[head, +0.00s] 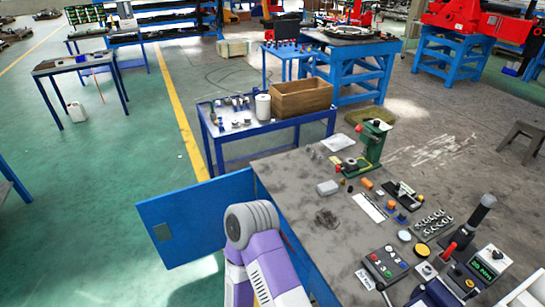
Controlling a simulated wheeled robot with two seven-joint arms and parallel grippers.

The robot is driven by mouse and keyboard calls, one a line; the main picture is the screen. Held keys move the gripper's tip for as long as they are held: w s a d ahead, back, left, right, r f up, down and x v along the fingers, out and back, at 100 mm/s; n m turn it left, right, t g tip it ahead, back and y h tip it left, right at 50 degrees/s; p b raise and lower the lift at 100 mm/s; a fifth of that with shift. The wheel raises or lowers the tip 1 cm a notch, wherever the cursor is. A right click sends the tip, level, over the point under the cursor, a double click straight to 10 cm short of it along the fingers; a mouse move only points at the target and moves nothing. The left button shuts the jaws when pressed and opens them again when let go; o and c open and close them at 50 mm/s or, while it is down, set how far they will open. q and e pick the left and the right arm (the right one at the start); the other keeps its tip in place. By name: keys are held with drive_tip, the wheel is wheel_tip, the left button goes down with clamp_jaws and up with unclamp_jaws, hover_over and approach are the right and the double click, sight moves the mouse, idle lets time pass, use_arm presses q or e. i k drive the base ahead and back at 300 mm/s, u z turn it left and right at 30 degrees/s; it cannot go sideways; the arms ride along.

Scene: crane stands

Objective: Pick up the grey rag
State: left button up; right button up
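A small dark grey crumpled patch, which looks like the grey rag (327,218), lies on the grey workbench top (290,190). It is to the right of my purple and grey arm and apart from it. Neither gripper can be made out in the head view, so I cannot see fingers or anything held.
A pale grey block (328,187) and a green stand (373,146) are beyond the rag. A white strip (369,207), small parts and a button box (386,263) lie to its right. A blue panel (195,222) stands at the bench's left side.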

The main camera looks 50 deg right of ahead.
sight(329, 186)
drive_tip(key=i, duration=1.85)
drive_tip(key=z, duration=3.6)
